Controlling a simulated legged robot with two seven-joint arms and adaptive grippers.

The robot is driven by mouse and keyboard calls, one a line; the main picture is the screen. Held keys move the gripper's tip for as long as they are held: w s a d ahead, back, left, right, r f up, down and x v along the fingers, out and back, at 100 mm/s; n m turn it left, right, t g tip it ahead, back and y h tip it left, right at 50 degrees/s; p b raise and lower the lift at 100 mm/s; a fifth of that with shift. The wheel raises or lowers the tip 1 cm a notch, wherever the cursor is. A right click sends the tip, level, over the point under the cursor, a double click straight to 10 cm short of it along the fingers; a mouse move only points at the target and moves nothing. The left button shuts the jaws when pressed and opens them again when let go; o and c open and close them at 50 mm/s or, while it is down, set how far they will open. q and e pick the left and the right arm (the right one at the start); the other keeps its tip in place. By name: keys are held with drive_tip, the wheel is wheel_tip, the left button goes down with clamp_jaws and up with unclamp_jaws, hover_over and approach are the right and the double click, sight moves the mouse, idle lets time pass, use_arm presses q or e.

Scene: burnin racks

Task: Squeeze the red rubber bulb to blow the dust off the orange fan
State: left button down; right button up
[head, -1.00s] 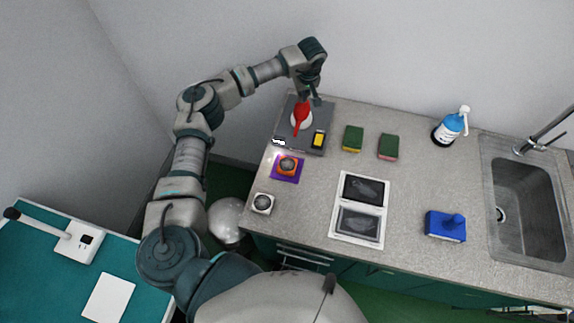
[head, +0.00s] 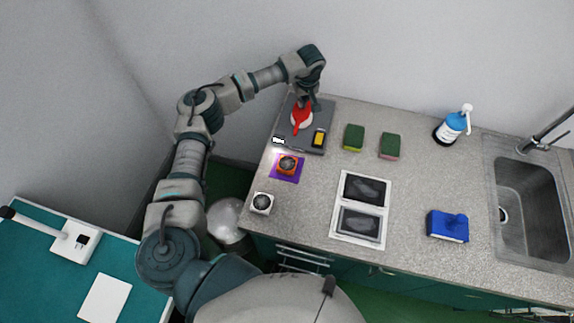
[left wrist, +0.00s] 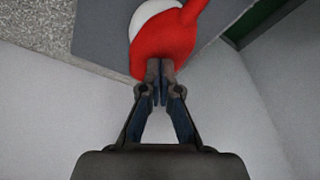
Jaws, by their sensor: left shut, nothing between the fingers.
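The red rubber bulb (head: 300,118), with a pointed nozzle, lies on a white round rest on a dark grey mat (head: 312,143) at the counter's back left corner. Its nozzle points toward the front. The orange fan (head: 288,164) sits on a purple pad (head: 289,176) in front of the mat. My left gripper (head: 306,104) is at the back end of the bulb. In the left wrist view the shut fingertips (left wrist: 160,76) overlap the edge of the red bulb (left wrist: 165,45), with nothing between them. I cannot tell whether they touch it. My right gripper is out of view.
A small grey-white fan (head: 262,203) stands at the counter's left edge. A yellow and black item (head: 319,139) lies on the mat.

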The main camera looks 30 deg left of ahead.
use_arm(q)
drive_tip(key=shift+w+a+p+v, duration=0.1)
drive_tip(key=shift+w+p+v, duration=0.05)
drive_tip(key=shift+p+v, duration=0.7)
drive_tip(key=shift+w+a+p+v, duration=0.15)
drive_tip(key=shift+p+v, duration=0.45)
drive_tip(key=shift+v, duration=0.3)
drive_tip(key=shift+s, duration=0.1)
drive_tip(key=shift+s+d+b+x, duration=0.15)
drive_tip(key=shift+b+x, duration=0.4)
drive_tip(key=shift+x, duration=0.45)
drive_tip(key=shift+s+d+b+x, duration=0.15)
drive_tip(key=shift+b+x, duration=0.35)
drive_tip(key=shift+x, duration=0.5)
drive_tip(key=shift+r, duration=0.2)
drive_tip(key=shift+w+a+p+v, duration=0.1)
drive_tip(key=shift+w+p+v, duration=0.05)
drive_tip(key=shift+p+v, duration=0.65)
drive_tip(key=shift+w+a+p+v, duration=0.15)
drive_tip(key=shift+p+v, duration=0.45)
drive_tip(key=shift+v, duration=0.35)
drive_tip(key=shift+r, duration=0.15)
drive_tip(key=p+v, duration=0.2)
drive_tip(key=v, duration=0.1)
drive_tip(key=p+v, duration=0.1)
drive_tip(key=shift+w+a+r, duration=0.3)
drive_tip(key=shift+w+r, duration=0.05)
drive_tip(key=shift+r, duration=0.15)
